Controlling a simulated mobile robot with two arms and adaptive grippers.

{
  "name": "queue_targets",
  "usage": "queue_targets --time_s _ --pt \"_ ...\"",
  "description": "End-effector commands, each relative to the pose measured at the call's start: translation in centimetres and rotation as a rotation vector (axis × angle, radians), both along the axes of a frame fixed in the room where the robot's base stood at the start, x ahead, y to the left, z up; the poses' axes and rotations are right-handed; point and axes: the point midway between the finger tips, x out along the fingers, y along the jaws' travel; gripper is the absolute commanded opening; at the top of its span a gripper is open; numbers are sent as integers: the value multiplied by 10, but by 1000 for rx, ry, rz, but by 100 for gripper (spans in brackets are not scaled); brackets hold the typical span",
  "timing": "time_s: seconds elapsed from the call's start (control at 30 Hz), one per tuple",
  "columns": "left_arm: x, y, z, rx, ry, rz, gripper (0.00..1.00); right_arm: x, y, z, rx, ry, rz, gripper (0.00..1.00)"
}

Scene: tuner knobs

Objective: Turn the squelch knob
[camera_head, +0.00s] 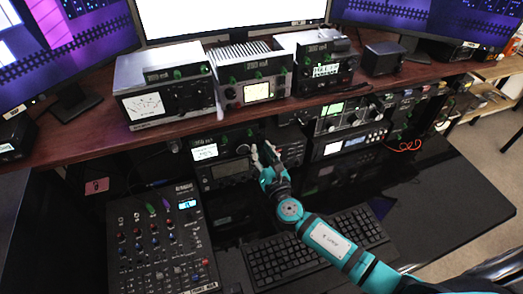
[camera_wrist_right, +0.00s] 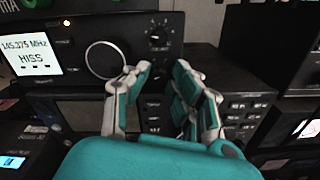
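The radio with the lit screen (camera_wrist_right: 28,57) reading 145.375 MHz and HISS fills the top of the right wrist view; its screen also shows in the head view (camera_head: 205,152). A small black knob (camera_wrist_right: 158,38) with marks around it sits on the right of its panel. The label below that knob is too small to read surely. A larger round knob (camera_wrist_right: 105,60) with a pale rim is left of it. My right gripper (camera_wrist_right: 160,72) is open and empty, its fingertips just below the small knob, apparently not touching it. It also shows in the head view (camera_head: 263,155). My left gripper is not in view.
A mixer (camera_head: 165,245) lies at the lower left and a keyboard (camera_head: 310,250) lies below my right arm. More radios (camera_head: 345,140) stand to the right under the wooden shelf (camera_head: 75,135), which overhangs the units. The dark desk at right (camera_head: 440,205) is clear.

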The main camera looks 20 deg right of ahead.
Motion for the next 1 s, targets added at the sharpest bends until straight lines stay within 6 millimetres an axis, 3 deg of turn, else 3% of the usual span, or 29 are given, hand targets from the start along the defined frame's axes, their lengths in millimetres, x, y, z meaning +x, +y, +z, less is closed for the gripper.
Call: queue_targets --time_s 0.23,0.4,0.63,0.83,1.0 --pt "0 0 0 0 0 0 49 0 0 0 0 1 0 24" --pt "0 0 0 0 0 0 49 0 0 0 0 0 0 2" --pt "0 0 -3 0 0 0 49 0 0 -2 15 1 -1 0" --pt "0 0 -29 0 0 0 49 0 0 -7 280 8 -1 0" --pt "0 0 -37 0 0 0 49 0 0 -2 467 16 -2 0"
